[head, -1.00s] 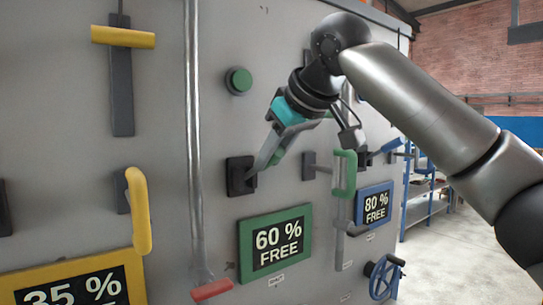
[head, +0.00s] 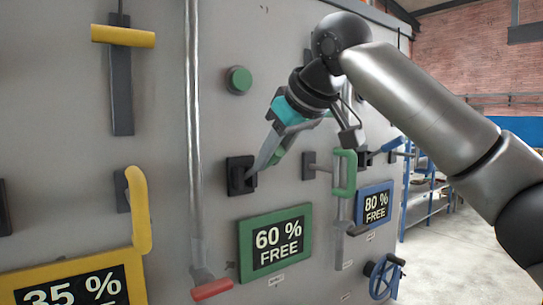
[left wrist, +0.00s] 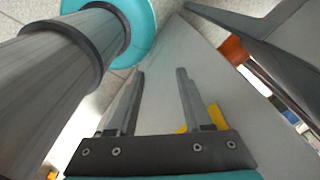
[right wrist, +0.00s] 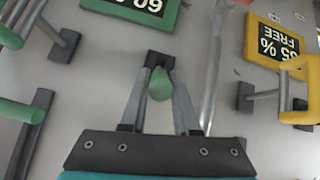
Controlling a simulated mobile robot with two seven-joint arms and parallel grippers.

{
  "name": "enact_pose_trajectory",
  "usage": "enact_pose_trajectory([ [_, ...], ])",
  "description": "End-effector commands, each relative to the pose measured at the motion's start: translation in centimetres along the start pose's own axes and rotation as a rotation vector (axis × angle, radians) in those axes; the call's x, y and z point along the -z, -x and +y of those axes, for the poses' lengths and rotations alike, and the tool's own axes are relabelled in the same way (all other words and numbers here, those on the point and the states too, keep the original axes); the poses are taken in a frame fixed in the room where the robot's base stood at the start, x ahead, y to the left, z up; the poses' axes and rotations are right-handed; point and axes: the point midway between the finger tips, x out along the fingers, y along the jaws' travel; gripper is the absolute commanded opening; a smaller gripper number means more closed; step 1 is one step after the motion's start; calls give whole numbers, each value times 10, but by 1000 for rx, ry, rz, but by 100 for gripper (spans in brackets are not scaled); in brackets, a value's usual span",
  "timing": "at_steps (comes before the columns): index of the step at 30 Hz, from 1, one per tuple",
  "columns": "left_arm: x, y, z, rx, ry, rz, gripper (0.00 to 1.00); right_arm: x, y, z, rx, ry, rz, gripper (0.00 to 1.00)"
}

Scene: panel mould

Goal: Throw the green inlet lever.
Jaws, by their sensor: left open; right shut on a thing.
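The green lever (right wrist: 160,86) stands out from a dark square base (head: 240,176) on the grey panel, above the "60 % FREE" sign. My right gripper (head: 266,160) is shut on its green grip; in the right wrist view, the fingers (right wrist: 160,92) lie on both sides of it. In the head view the fingers hide most of the lever. My left gripper (left wrist: 160,76) is open and empty in its wrist view, and out of the head view.
A green D-shaped handle (head: 345,173) sits to the right of the lever, with a blue handwheel (head: 384,277) below. A green button (head: 238,80) is above. A vertical pipe (head: 194,130) with a red end and yellow handles (head: 139,210) are to the left.

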Motion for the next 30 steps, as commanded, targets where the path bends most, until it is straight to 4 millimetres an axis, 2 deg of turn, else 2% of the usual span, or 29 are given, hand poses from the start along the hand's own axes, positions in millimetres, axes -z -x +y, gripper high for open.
enact_pose_trajectory([
  [5,-2,-12,0,0,0,-1,50,-4,-5,-2,-4,0,34,0],
  [11,-4,-37,0,0,0,-1,50,-12,-12,-3,-20,-4,114,0],
  [30,-15,-145,2,0,0,-2,50,-47,-36,-11,-94,-25,498,0],
])
